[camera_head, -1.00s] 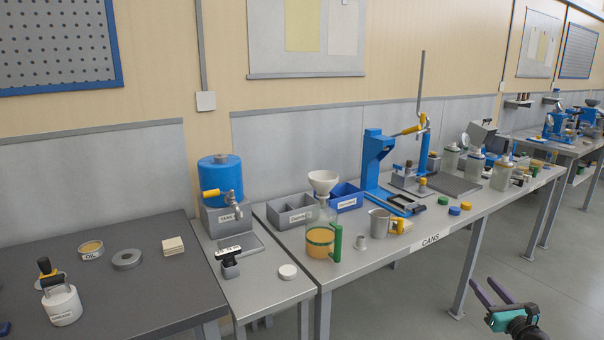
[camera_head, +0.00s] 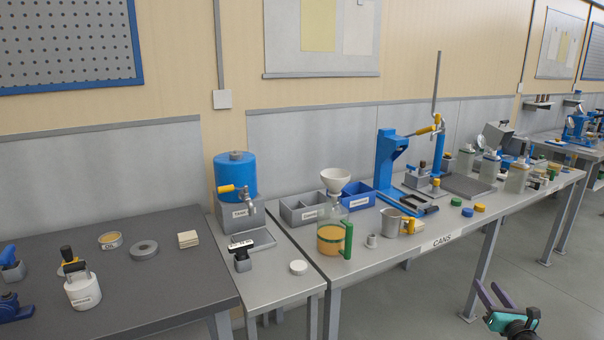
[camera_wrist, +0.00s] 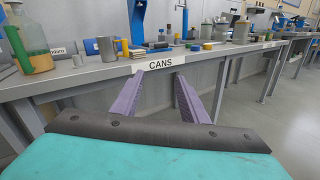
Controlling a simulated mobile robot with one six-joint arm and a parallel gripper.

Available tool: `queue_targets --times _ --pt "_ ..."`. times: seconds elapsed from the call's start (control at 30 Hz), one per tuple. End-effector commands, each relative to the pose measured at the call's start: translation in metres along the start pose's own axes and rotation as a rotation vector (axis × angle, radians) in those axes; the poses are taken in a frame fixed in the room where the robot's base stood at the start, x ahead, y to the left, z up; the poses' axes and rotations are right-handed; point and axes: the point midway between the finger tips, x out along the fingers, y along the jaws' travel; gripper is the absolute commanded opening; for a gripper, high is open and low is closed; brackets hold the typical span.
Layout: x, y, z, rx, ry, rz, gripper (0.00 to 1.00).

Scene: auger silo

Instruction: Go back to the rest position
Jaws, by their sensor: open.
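My gripper (camera_head: 496,296) is in the lower right of the head view, out over the floor in front of the bench labelled CANS (camera_head: 420,251). Its two purple fingers stand apart with nothing between them. In the wrist view the open fingers (camera_wrist: 168,97) point at the front edge of the same bench, and the CANS label (camera_wrist: 160,64) shows just beyond them. The gripper touches nothing that I can see.
On the CANS bench are a jar with funnel (camera_head: 331,238), a metal jug (camera_head: 391,222), a blue press (camera_head: 388,165) and several jars. A blue tank (camera_head: 236,178) stands on the lower bench. A dark table (camera_head: 150,290) is at left. Open floor (camera_head: 560,300) lies right.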

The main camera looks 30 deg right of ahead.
Motion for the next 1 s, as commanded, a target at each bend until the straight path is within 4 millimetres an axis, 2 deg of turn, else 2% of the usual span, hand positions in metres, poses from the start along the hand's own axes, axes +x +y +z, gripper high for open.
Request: queue_targets --times 0.17,0.47,0.73,1.0 --pt "0.02 0.015 -0.017 0.116 -0.002 -0.034 0.4" --pt "0.06 0.055 -0.071 0.441 0.013 -0.144 0.4" --pt "0.081 0.099 -0.136 0.739 0.053 -0.269 0.4" --pt "0.083 0.149 -0.211 1.017 0.115 -0.424 0.4"
